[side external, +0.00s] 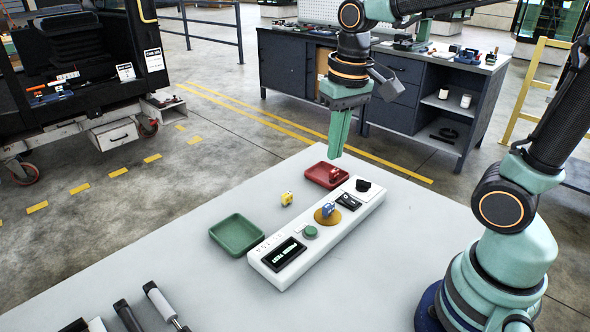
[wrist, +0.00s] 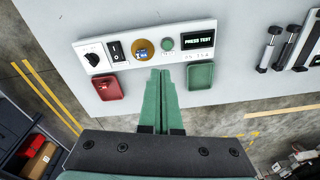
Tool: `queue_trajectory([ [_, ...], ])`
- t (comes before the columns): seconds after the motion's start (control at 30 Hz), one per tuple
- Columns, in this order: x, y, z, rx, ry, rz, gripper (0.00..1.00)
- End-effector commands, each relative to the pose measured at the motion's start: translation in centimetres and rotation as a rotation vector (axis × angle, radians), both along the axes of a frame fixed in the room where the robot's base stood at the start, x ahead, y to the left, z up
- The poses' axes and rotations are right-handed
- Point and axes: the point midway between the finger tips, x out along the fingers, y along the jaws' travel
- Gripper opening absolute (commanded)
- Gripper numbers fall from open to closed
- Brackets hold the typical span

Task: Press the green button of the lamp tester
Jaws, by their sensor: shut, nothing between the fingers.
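The lamp tester is a long white panel (side external: 279,265) on the pale table; it also shows in the wrist view (wrist: 90,47). Its green button (side external: 310,232) is round and sits between the dark display and a brass disc; it also shows in the wrist view (wrist: 167,44). A small blue piece (side external: 328,210) stands on the brass disc (wrist: 147,46). The display (wrist: 198,39) reads "PRESS TEST". My gripper (side external: 337,156) is shut and empty, pointing down, well above the table and beyond the tester's far end in the side view. In the wrist view its fingertips (wrist: 161,71) appear below the button, apart from it.
A red tray (side external: 314,170) holding a small red piece and an empty green tray (side external: 237,235) lie beside the tester. A small yellow piece (side external: 287,198) stands between them. Dark-handled tools (side external: 127,315) lie at the table's near edge. A workbench (side external: 400,90) stands behind.

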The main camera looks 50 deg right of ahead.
Motion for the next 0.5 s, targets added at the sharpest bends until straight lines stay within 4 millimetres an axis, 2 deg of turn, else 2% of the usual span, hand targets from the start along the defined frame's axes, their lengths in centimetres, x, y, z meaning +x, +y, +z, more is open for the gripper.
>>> queue_trajectory([
  [0.5,3.1,1.0,-4.4,-0.053,0.447,-0.267,0.00],
])
